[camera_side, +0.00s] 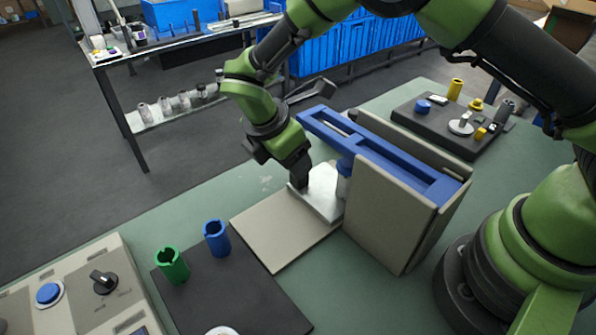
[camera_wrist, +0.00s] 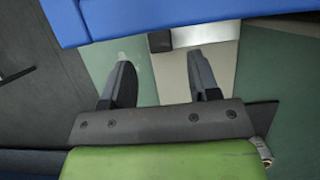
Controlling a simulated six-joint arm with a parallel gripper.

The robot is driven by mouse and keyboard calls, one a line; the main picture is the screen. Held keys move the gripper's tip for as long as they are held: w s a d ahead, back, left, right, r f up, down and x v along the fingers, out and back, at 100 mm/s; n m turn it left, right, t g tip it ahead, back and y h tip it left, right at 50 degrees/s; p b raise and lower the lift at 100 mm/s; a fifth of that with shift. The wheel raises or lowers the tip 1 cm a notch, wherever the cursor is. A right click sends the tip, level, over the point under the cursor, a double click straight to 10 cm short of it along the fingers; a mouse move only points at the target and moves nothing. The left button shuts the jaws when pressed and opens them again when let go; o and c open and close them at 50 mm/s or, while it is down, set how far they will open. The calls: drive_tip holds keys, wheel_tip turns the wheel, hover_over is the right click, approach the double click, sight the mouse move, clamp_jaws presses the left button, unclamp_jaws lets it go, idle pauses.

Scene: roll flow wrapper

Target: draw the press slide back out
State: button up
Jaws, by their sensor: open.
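The press slide is a silver metal plate (camera_side: 324,203) lying partly under the press's blue top beam (camera_side: 375,155). In the wrist view the plate (camera_wrist: 205,34) shows with a small black block (camera_wrist: 160,42) at its left end. My gripper (camera_side: 300,178) is over the plate's outer end, pointing down. In the wrist view my gripper (camera_wrist: 158,68) has its two fingers wide apart and empty, with the black block just beyond and between the tips. Whether the fingers flank the block is not clear. A blue-capped pale cylinder (camera_side: 344,182) stands at the plate's inner end, partly hidden.
A beige base plate (camera_side: 275,230) extends left from the press. A dark mat (camera_side: 250,300) holds a green cup (camera_side: 172,265) and a blue cup (camera_side: 216,238). A control panel (camera_side: 75,290) is at the lower left. A dark tray (camera_side: 430,130) of small parts lies behind the press.

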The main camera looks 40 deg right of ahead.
drive_tip(key=x, duration=0.5)
drive_tip(key=shift+f, duration=0.2)
clamp_jaws()
drive_tip(key=a, duration=1.1)
drive_tip(key=shift+w+a, duration=0.2)
drive_tip(key=shift+s+a, duration=0.15)
drive_tip(key=shift+a, duration=0.6)
unclamp_jaws()
